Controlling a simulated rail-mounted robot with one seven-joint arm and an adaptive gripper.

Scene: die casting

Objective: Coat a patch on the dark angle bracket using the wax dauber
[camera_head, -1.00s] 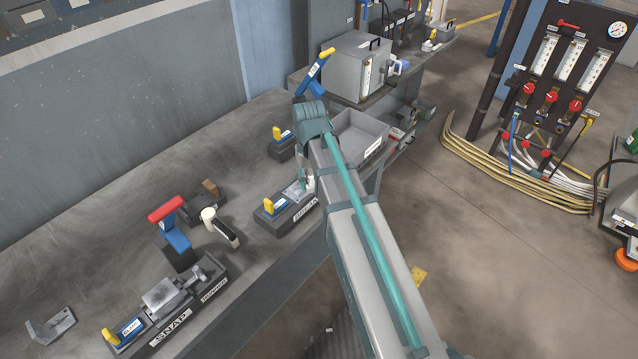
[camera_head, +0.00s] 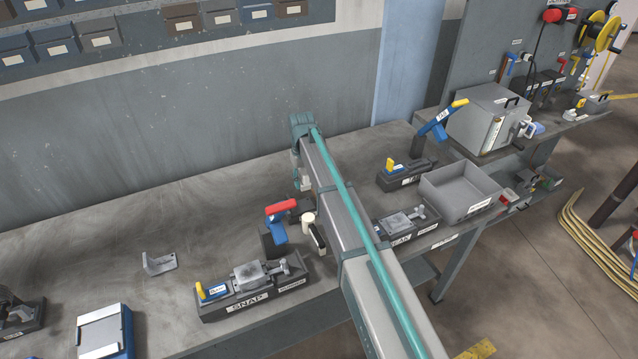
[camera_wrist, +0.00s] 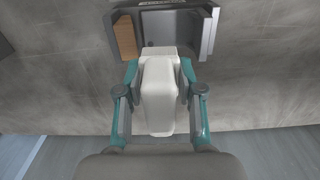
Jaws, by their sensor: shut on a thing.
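My gripper (camera_wrist: 158,100) is shut on a pale, blocky piece (camera_wrist: 159,92), which I take to be the wax dauber's handle. Its working end is hidden. In the head view my gripper (camera_head: 303,183) hangs over the back of the bench, and its fingers are small and partly hidden by my arm. A grey angle bracket (camera_head: 159,263) lies on the bench to the left, well apart from my gripper. It looks mid-grey rather than dark. In the wrist view a dark holder (camera_wrist: 157,30) with a brown block (camera_wrist: 125,37) is just beyond the held piece.
The SNAP fixture (camera_head: 254,287) and a red-topped blue tool (camera_head: 278,222) stand between the bracket and my arm. A grey bin (camera_head: 462,190) and a box (camera_head: 488,117) are to the right. A blue-sided case (camera_head: 105,332) is front left. The back left bench is clear.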

